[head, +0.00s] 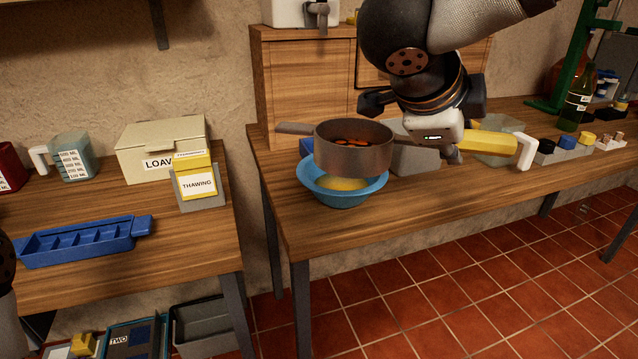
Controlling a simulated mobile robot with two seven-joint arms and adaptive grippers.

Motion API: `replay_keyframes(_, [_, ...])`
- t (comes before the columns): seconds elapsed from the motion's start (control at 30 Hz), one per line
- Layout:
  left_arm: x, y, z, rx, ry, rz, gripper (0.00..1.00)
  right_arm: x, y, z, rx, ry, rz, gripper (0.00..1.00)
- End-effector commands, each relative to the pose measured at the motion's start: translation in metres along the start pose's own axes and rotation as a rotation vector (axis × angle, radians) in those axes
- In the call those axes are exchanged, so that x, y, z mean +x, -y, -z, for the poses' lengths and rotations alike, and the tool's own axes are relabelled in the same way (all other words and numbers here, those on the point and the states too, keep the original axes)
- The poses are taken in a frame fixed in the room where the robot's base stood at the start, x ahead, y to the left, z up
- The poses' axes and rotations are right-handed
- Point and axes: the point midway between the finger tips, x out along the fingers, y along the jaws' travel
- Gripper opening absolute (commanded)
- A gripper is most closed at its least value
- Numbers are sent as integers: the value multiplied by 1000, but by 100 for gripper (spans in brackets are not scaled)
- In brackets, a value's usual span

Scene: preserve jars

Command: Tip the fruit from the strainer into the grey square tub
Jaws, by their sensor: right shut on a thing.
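The strainer (350,155) is a dark metal, pan-like vessel with a short tab at its left. Orange-red fruit (352,142) shows inside it. It is roughly level, over a blue bowl (340,197) with yellow contents; I cannot tell whether they touch. My right gripper (425,135) is at the strainer's right and appears shut on its handle, whose yellow grip (490,142) sticks out to the right. The grip point is hidden by the gripper. A grey tub (415,162), partly hidden, stands behind and right of the strainer.
A jug with a white handle (526,152) and a row of small pots (565,148) stand to the right. A green bottle (574,108) is farther back. The left table holds a blue divided tray (80,243) and boxes. The bench front is clear.

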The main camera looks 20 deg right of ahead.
Motion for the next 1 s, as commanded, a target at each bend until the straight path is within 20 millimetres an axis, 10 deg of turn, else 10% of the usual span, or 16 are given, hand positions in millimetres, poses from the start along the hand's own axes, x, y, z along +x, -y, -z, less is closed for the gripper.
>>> replay_keyframes(0.43, [0, 0, 0, 1, -1, -1, 40, 6, 4, -3, 9, -9, -2, 0])
replay_keyframes(1.0, [3, 0, -2, 0, 11, 0, 40, 129, 27, -88, 7, -6, -2, 0])
